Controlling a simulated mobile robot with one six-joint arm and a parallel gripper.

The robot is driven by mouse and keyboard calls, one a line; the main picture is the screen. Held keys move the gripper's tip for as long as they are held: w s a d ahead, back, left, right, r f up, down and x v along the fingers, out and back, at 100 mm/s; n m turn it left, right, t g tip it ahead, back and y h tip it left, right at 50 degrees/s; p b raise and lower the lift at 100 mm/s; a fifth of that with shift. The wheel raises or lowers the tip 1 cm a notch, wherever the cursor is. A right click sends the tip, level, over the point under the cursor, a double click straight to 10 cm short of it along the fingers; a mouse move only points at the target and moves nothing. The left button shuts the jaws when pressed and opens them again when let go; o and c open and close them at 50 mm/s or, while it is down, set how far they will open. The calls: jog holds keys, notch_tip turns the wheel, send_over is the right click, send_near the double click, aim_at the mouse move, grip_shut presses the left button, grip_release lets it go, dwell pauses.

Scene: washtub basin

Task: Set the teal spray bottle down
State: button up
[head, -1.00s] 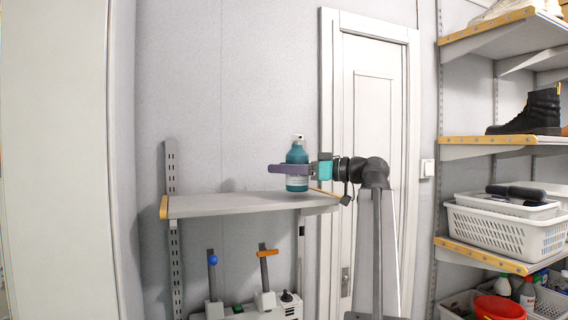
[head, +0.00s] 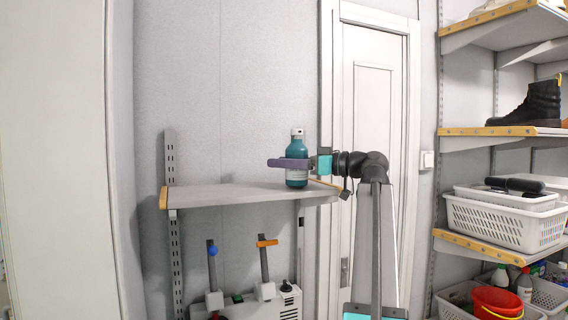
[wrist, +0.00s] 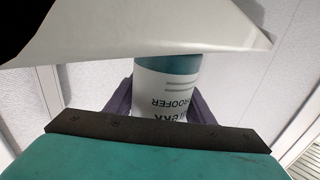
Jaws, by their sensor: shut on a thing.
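The teal spray bottle (head: 297,160) has a white top and stands upright at the right part of the grey wall shelf (head: 235,196). Its base looks level with the shelf top; whether it bears its weight there I cannot tell. My gripper (head: 290,164) comes in from the right and is shut around the bottle's middle. In the wrist view the bottle's white label (wrist: 165,92) with dark print shows between the purple fingers (wrist: 160,100).
The shelf is bare left of the bottle. Below it is a grey machine (head: 262,306) with two upright levers. A white door (head: 372,120) stands behind my arm. Shelving at right holds a black boot (head: 535,104), a white basket (head: 505,222) and a red bucket (head: 497,302).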

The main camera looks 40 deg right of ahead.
jog(key=shift+f, duration=0.35)
jog(key=o, duration=1.5)
jog(key=shift+s, duration=0.1)
jog(key=b+v, duration=0.4)
jog(key=v, duration=0.9)
jog(key=shift+s+d, duration=0.1)
jog(key=shift+s, duration=0.2)
jog(key=shift+s, duration=0.1)
